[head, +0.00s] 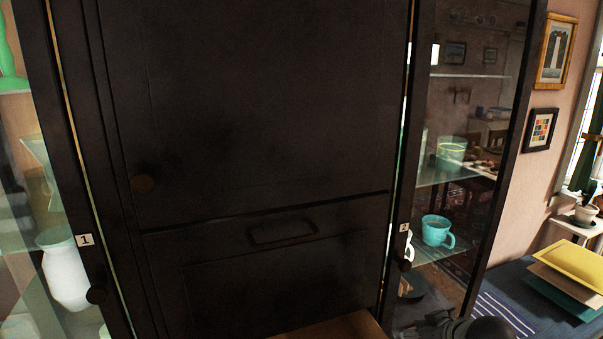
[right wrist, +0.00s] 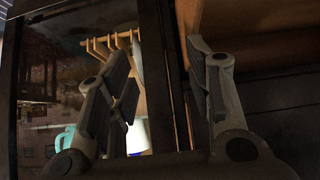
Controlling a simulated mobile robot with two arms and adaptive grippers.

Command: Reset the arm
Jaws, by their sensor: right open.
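My right gripper (right wrist: 160,75) is open in the right wrist view, with one finger on each side of a dark upright edge of the cabinet. Nothing shows held in it, and I cannot tell whether it touches the edge. In the head view only a dark part of my right arm (head: 465,327) shows at the bottom, below the glass door marked 2 (head: 404,227). My left gripper is not in view.
A dark cabinet (head: 270,120) fills the middle. A glass door marked 1 (head: 84,240) is at left, with a white vase (head: 65,275) behind it. A turquoise mug (head: 436,231) shows behind the right glass. A blue surface (head: 520,285) with coloured folders (head: 572,262) stands right.

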